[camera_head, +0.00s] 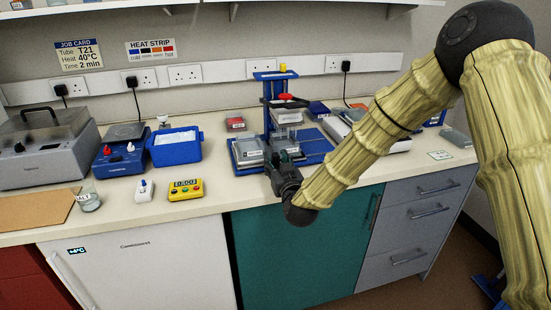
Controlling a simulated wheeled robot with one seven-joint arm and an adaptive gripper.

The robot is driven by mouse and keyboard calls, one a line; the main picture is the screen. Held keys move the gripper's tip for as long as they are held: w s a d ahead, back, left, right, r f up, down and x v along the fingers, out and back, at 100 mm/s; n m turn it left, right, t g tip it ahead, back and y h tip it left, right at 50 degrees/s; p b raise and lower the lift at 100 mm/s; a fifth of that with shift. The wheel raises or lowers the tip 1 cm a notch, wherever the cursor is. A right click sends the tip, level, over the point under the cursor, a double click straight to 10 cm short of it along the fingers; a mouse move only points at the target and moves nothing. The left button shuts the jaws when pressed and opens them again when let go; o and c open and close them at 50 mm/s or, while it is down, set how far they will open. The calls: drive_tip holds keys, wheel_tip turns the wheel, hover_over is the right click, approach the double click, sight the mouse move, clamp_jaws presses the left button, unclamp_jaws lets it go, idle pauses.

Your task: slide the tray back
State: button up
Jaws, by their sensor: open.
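The gripper hides part of the base's front. I cannot tell whether it touches the tray.
A blue tub of ice (174,156), a yellow button box (186,189), a white switch (144,190) and a glass beaker (89,198) stand to the left. A grey lidded machine (45,150) is at far left. A pale device (366,138) stands behind my arm.

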drive_tip(key=shift+w+a, duration=0.2)
drive_tip(key=shift+w, duration=0.4)
drive_tip(key=shift+c, duration=0.2)
clamp_jaws()
drive_tip(key=w+d, duration=0.1)
drive_tip(key=d, duration=0.3)
drive_tip(key=w+d+b, duration=0.1)
drive_tip(key=w+d, duration=0.1)
drive_tip(key=d, duration=0.2)
drive_tip(key=w+d+b, duration=0.1)
drive_tip(key=d, duration=0.3)
drive_tip(key=shift+w+d+r, duration=0.1)
drive_tip(key=shift+w, duration=0.05)
drive_tip(key=shift+o, duration=0.2)
unclamp_jaws()
drive_tip(key=shift+d, duration=0.2)
drive_tip(key=shift+a, duration=0.2)
drive_tip(key=v, duration=1.2)
